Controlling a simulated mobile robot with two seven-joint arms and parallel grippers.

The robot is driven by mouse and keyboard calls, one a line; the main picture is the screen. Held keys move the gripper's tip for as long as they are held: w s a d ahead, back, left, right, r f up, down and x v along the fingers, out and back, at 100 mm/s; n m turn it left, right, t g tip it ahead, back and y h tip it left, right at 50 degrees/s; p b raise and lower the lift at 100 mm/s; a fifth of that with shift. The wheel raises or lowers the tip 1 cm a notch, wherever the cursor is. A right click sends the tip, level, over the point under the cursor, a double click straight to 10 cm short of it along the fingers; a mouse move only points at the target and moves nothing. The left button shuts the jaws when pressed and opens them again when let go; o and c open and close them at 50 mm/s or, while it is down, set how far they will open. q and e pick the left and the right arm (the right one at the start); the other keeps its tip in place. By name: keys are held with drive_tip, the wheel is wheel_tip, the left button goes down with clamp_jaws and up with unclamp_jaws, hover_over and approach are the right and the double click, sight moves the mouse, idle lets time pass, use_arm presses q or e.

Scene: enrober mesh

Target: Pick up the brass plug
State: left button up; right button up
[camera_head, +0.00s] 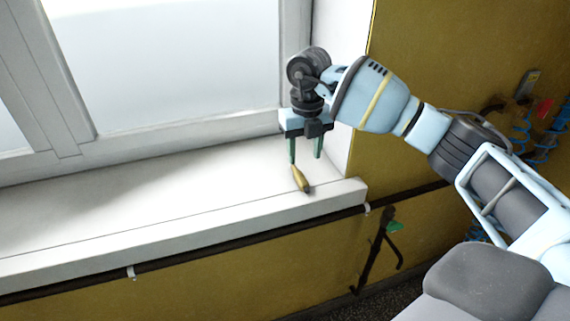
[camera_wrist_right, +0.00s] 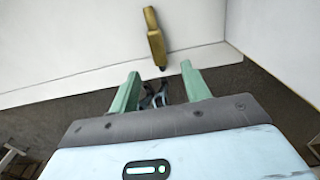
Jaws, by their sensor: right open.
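The brass plug (camera_head: 300,179) lies on the white window sill (camera_head: 150,205), close to the sill's front edge at its right end. It has a dark tip pointing toward the edge. My right gripper (camera_head: 305,162) is open and empty, with its green fingers pointing down just above and behind the plug. In the right wrist view, the plug (camera_wrist_right: 154,36) lies ahead of the gap between the open fingers (camera_wrist_right: 158,80), apart from both. My left gripper is in neither view.
The window frame (camera_head: 170,135) rises behind the sill, and a white side wall (camera_head: 345,150) bounds it at the right. A dark pipe (camera_head: 190,257) runs below the sill's front. The sill to the left is clear. Blue coiled hoses (camera_head: 540,145) hang on the yellow wall.

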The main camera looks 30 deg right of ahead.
sight(302, 178)
drive_tip(key=shift+w+d, duration=0.1)
drive_tip(key=shift+w, duration=0.35)
drive_tip(key=shift+s+f, duration=0.1)
drive_tip(key=shift+s, duration=0.2)
drive_tip(key=shift+s+f, duration=0.1)
drive_tip(key=shift+f, duration=1.25)
drive_tip(key=shift+a+f, duration=0.15)
drive_tip(key=shift+f, duration=1.05)
drive_tip(key=shift+a+f, duration=0.1)
drive_tip(key=shift+f, duration=1.05)
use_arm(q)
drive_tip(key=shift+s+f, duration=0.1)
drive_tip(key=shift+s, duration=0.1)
